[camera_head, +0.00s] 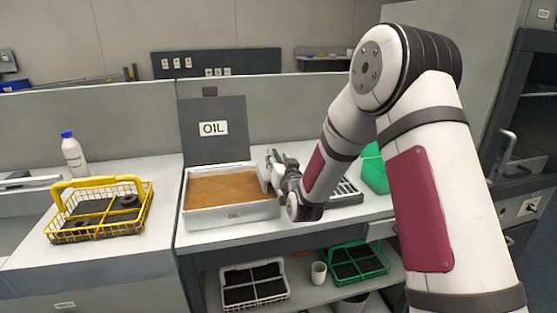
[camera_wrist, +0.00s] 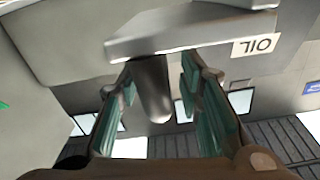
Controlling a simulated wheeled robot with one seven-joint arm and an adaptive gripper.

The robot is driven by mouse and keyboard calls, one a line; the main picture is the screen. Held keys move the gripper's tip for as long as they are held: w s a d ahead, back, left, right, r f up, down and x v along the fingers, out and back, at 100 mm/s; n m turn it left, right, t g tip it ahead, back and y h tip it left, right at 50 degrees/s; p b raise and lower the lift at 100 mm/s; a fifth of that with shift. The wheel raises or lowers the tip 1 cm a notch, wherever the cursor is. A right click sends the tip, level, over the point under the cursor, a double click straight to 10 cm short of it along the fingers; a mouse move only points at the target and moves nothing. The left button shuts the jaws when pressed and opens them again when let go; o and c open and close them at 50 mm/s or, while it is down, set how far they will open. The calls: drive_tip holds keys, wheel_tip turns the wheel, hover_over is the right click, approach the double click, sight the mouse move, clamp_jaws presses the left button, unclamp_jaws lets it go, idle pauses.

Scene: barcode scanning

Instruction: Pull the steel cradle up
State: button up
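My gripper (camera_head: 274,168) is at the right rim of the white oil bath (camera_head: 232,217), which holds brown oil (camera_head: 218,187). In the wrist view, its two teal-padded fingers (camera_wrist: 158,92) stand apart on either side of a grey rounded handle (camera_wrist: 152,90). The handle hangs from a wide grey slab (camera_wrist: 190,30) and appears to belong to the steel cradle. A gap shows beside the handle, so the fingers look open around it. My wrist hides most of this spot in the head view, and no cradle body shows above the oil.
The raised lid marked OIL (camera_head: 213,130) stands behind the bath. A yellow wire basket (camera_head: 98,215) and a white bottle (camera_head: 73,155) are on the left counter. A green bin (camera_head: 374,175) is behind my arm.

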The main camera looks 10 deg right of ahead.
clamp_jaws()
drive_tip(key=shift+r+p, duration=0.6)
drive_tip(key=shift+r, duration=2.7)
unclamp_jaws()
drive_tip(key=shift+w+r, duration=0.1)
drive_tip(key=shift+f, duration=0.2)
